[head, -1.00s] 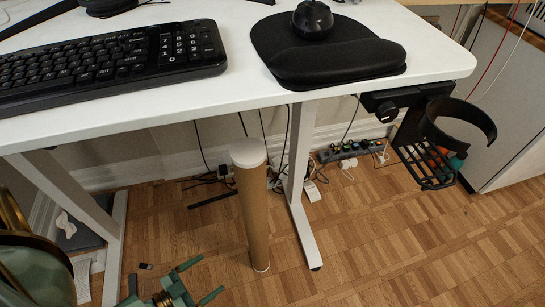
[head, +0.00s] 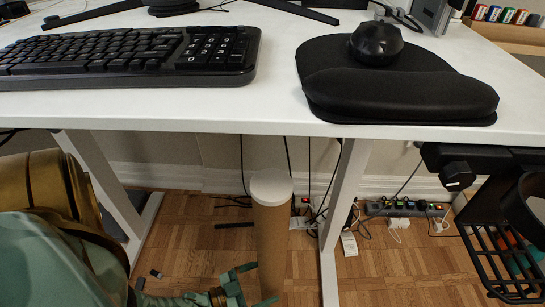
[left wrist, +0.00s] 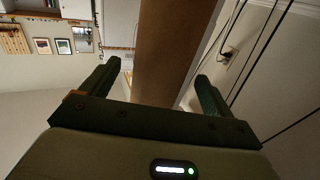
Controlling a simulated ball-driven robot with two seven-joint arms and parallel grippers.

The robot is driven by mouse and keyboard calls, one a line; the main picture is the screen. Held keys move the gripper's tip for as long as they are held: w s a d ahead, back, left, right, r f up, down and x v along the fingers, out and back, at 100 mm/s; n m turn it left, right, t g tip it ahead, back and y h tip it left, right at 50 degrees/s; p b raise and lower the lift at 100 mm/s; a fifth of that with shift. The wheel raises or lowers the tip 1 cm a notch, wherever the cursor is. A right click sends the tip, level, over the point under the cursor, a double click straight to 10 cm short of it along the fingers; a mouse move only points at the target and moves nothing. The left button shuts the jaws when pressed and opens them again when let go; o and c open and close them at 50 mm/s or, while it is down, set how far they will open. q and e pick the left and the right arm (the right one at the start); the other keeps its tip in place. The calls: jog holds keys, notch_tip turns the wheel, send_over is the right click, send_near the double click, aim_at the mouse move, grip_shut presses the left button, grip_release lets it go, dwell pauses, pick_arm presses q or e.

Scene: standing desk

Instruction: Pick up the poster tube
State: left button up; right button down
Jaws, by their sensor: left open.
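The poster tube (head: 272,228) is a tall brown cardboard cylinder with a white cap. It stands upright on the floor under the desk, left of a desk leg. My left gripper (head: 254,285) is low at the tube's left side in the head view, its fingers spread toward it. In the left wrist view the tube (left wrist: 172,50) passes between the two open fingers of the gripper (left wrist: 158,72), with gaps showing beside it. The tube's base is out of the head view. My right gripper is not in view.
The white desk (head: 275,118) overhangs the tube, with a keyboard (head: 130,55) and mouse pad (head: 400,92) on top. A desk leg (head: 343,205) stands just right of the tube. Cables and a power strip (head: 405,208) lie behind. A black holder (head: 505,250) hangs at right.

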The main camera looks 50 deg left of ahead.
pick_arm(q)
jog(key=x, duration=0.5)
jog(key=shift+w+b, duration=0.1)
jog(key=shift+b, duration=0.2)
jog(key=shift+r, duration=0.1)
jog(key=c, duration=1.4)
